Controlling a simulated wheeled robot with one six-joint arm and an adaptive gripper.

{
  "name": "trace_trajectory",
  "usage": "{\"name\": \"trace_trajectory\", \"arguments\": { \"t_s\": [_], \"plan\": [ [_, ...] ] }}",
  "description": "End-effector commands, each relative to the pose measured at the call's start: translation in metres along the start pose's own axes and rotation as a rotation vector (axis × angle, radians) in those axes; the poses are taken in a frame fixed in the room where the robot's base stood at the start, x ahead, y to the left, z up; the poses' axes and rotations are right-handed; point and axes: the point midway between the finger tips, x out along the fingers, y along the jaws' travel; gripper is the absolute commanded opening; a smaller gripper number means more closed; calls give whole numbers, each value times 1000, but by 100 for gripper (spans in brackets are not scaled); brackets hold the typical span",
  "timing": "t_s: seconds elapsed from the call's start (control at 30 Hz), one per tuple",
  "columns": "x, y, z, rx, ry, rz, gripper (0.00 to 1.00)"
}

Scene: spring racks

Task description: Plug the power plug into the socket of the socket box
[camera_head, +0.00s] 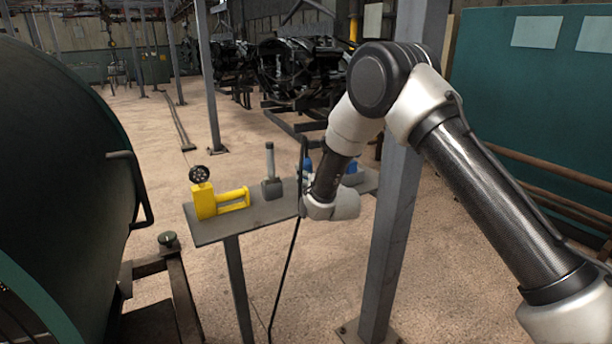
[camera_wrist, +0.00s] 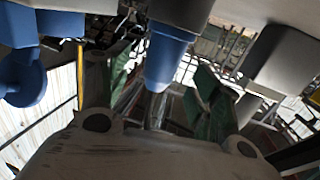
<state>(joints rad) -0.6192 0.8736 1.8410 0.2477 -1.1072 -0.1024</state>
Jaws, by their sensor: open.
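A blue tapered piece, apparently the power plug (camera_wrist: 168,58), stands between the fingers of my gripper (camera_wrist: 164,78) in the wrist view, which looks upside down. The green-padded fingers are open on either side, with gaps visible. In the head view a blue bit of it (camera_head: 308,164) shows beside my wrist, which hides most of my gripper. A blue and grey piece with a round blue flap, apparently the socket box (camera_wrist: 25,80), is at the left of the wrist view. In the head view its blue part (camera_head: 351,167) shows behind my arm. The socket opening cannot be made out.
The narrow grey table (camera_head: 240,225) also holds a yellow tool (camera_head: 218,200) and a dark grey block with an upright handle (camera_head: 271,185). A black cable (camera_head: 288,265) hangs past the table's front edge. A grey post (camera_head: 395,230) stands close on the right.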

Motion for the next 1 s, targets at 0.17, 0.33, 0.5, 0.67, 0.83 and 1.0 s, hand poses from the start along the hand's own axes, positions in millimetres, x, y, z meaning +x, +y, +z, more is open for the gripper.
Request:
{"name": "trace_trajectory", "arguments": {
  "t_s": [0.17,0.33,0.5,0.67,0.83,1.0],
  "plan": [
    [28,-2,-4,1,1,0,64],
    [46,-2,-3,1,-1,0,64],
    [48,-2,-3,1,-2,0,64],
    [48,-2,-3,1,-2,0,48],
    [48,-2,-3,1,-2,0,17],
    [48,-2,-4,1,-1,0,10]
  ]
}}
